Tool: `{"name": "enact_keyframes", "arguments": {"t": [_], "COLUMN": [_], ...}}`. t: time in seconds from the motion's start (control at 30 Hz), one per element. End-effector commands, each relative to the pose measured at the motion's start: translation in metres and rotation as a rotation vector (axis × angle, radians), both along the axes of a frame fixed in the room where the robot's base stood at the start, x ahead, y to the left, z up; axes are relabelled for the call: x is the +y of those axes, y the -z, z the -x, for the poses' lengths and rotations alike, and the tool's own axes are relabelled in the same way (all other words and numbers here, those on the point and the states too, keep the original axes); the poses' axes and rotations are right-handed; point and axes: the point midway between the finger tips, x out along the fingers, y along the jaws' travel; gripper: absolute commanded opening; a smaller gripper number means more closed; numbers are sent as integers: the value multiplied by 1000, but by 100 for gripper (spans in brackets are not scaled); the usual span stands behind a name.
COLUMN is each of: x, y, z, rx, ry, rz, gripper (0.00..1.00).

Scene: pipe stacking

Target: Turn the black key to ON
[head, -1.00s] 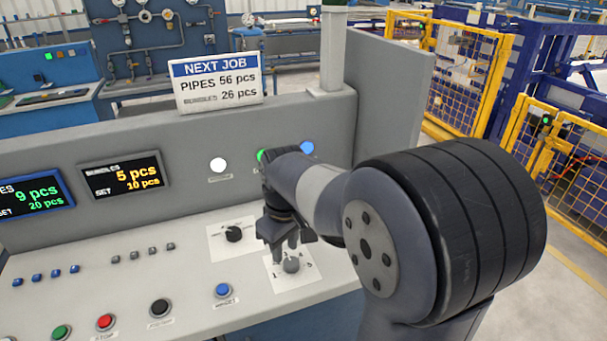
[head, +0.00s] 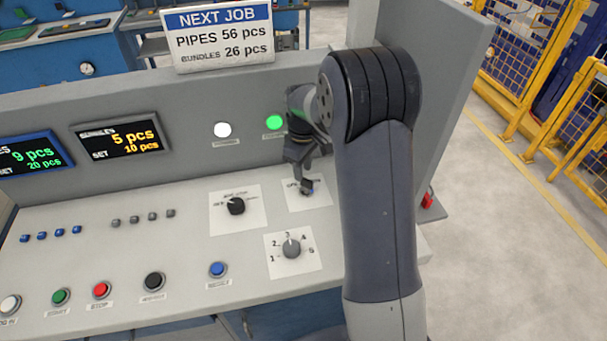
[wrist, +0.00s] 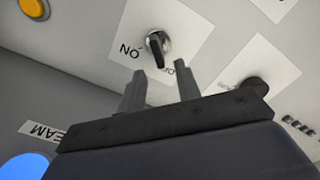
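The black key (wrist: 158,43) sits in a round metal lock on a white plate (wrist: 185,25), and the wrist view shows it upside down. ON is printed to the left of the key there, and OFF is partly hidden behind a finger on the right. I cannot tell exactly which mark the key points at. My gripper (wrist: 161,80) is open and empty, its two fingers apart and just short of the key. In the head view my gripper (head: 306,178) hangs over the lock's white plate (head: 318,199) and largely hides the key.
A black selector knob (head: 236,206) is left of the key plate, and a grey numbered dial (head: 291,249) is in front of it. A blue button (head: 217,270) and others line the front. The upright panel with a lit green lamp (head: 275,122) stands close behind my gripper.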

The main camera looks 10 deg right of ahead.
Motion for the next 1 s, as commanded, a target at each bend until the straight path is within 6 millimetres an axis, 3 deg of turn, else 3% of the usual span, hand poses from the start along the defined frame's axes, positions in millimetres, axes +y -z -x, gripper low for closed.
{"name": "enact_keyframes", "arguments": {"t": [0.1,0.3,0.63,1.0], "x": [0,0,0,0], "y": [19,38,42,42], "z": [1,0,0,0], "rx": [3,0,-1,-1], "ry": [0,1,1,1], "rz": [0,0,-1,0], "gripper": [32,32,32,2]}}
